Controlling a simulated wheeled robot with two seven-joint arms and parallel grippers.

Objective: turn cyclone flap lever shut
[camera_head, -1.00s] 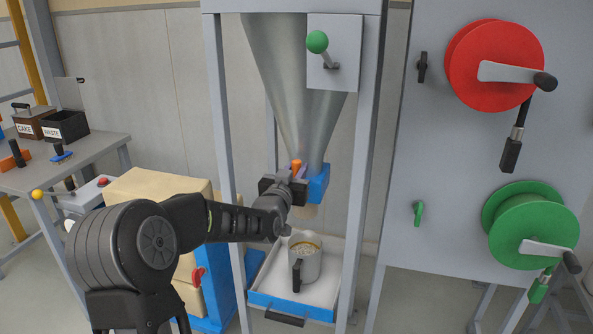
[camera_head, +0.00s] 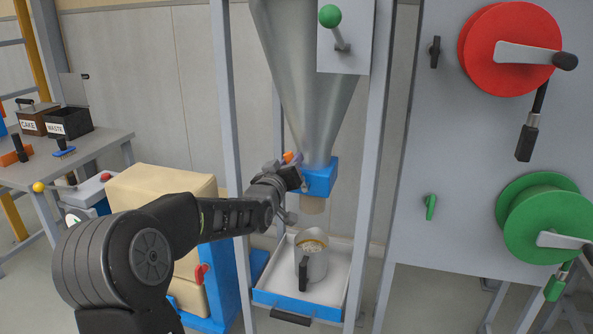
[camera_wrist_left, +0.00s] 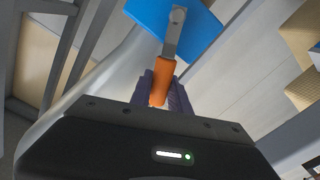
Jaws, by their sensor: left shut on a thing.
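The cyclone (camera_head: 312,90) is a grey metal cone that narrows down to a blue flap box (camera_head: 319,180). The flap lever (camera_head: 289,157) has an orange grip and sits at the left of the blue box. In the left wrist view the orange lever (camera_wrist_left: 164,70) hangs from a metal arm on the blue box (camera_wrist_left: 195,28). My left gripper (camera_head: 294,162) is shut on the orange grip, with its purple-grey fingers (camera_wrist_left: 163,95) around it. My right gripper is not in view.
A metal jug (camera_head: 311,262) with pale contents stands in a blue-edged tray (camera_head: 262,296) below the outlet. Frame posts (camera_head: 226,120) flank the cyclone. A panel with red (camera_head: 505,50) and green reels (camera_head: 545,222) is at the right. A green-knobbed lever (camera_head: 330,16) is above.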

